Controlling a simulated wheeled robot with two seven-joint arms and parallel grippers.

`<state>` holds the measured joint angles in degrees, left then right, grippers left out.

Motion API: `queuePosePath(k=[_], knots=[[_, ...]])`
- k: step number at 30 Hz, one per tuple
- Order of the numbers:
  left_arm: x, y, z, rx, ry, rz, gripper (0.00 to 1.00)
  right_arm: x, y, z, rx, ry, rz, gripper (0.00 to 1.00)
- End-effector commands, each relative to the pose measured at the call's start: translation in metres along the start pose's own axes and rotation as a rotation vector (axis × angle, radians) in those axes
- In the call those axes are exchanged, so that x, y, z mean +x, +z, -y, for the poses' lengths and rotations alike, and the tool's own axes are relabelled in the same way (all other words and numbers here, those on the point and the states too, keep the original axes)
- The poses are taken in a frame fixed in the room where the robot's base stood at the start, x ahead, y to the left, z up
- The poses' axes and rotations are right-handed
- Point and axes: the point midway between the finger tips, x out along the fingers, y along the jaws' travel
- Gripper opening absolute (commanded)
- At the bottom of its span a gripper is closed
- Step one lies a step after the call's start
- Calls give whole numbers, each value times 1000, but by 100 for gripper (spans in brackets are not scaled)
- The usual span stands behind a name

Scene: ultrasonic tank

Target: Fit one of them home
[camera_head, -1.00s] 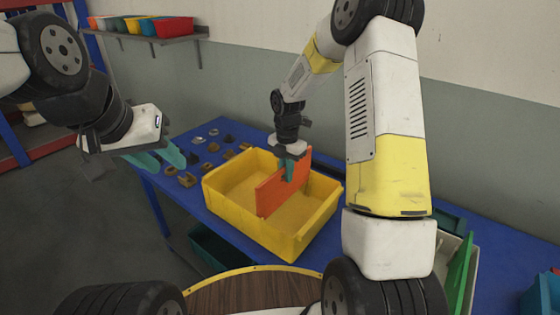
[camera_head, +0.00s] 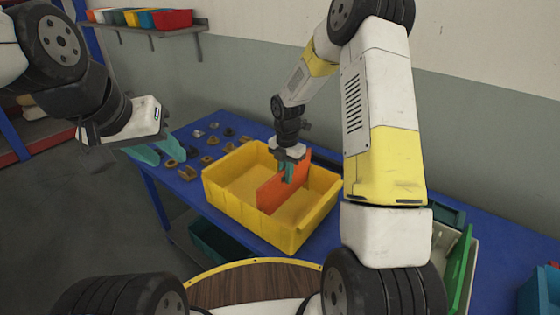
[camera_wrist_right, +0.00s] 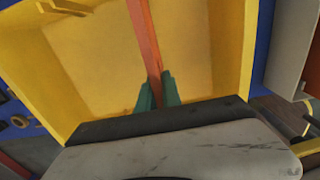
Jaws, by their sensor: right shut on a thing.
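An orange divider panel (camera_head: 270,194) stands upright inside the yellow bin (camera_head: 225,202) on the blue table. My right gripper (camera_head: 289,172) is shut on the panel's top edge. In the right wrist view the teal fingers (camera_wrist_right: 158,92) close around the orange panel (camera_wrist_right: 143,35), which runs away across the yellow bin (camera_wrist_right: 85,60). Whether the panel's lower edge touches the bin floor or sits in a slot I cannot tell. My left gripper (camera_head: 160,150) hangs left of the table with its teal fingers apart and empty. A green panel (camera_head: 461,268) stands in a pale container at the right.
Several small brown and grey parts (camera_head: 207,159) lie on the blue table (camera_head: 164,192) left of the bin. A dark green bin (camera_head: 215,243) is below the table. A wall shelf (camera_head: 155,28) holds coloured bins. A blue container (camera_head: 540,292) is at the right edge.

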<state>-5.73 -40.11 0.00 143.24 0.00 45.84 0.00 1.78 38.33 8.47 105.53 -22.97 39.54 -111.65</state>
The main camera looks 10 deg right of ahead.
Motion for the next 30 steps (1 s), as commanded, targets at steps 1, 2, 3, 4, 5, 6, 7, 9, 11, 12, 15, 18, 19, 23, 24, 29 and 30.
queuePosePath(k=[1, 2, 3, 4, 5, 6, 7, 9, 11, 12, 15, 18, 19, 23, 24, 29, 30], knots=[[0, 0, 0, 0, 0, 0, 36, 2, 0, 0, 0, 0, 0, 0], [0, 0, 0, 0, 0, 0, 36, 3, 0, 0, 0, 0, 0, 0], [0, 0, 0, 0, 0, 0, 36, 4, 0, 0, 0, 0, 0, 0], [0, 0, 0, 0, 0, 0, 36, 5, 0, 0, 0, 0, 0, 0], [0, 0, 0, 0, 0, 0, 36, 6, 0, 0, 0, 0, 0, 0], [0, 0, 0, 0, 0, 0, 36, 8, 0, 0, 0, -1, 0, 0], [0, 0, 0, 0, 0, 0, 36, 9, 0, 0, 0, -1, 0, 0], [0, 0, 0, 0, 0, 0, 36, 12, 0, 0, 0, -1, -1, 0], [0, 0, 0, 0, 0, 0, 36, 14, 0, 0, 0, -1, -1, 0], [0, 0, 0, 0, 0, 0, 36, 15, 0, 0, 0, -1, -1, 0], [0, 0, 0, 0, 0, 0, 36, 18, 0, 0, 0, 0, 0, 0], [0, 0, 0, 0, 0, 0, 36, 22, 0, 0, 0, 0, 0, 0], [0, 0, 0, 0, 0, 0, 36, 23, 0, 0, 0, 0, 0, 0], [0, 0, 0, 0, 0, 0, 36, 28, 0, 0, 0, -1, -1, 0], [0, 0, 0, 0, 0, 0, 36, 29, 0, 0, 0, -1, 0, 0], [0, 0, 0, 0, 0, 0, 36, 34, 0, 0, 0, 0, 0, 0], [0, 0, 0, 0, 0, 0, 36, 36, 0, 0, 0, 0, 0, 0]])
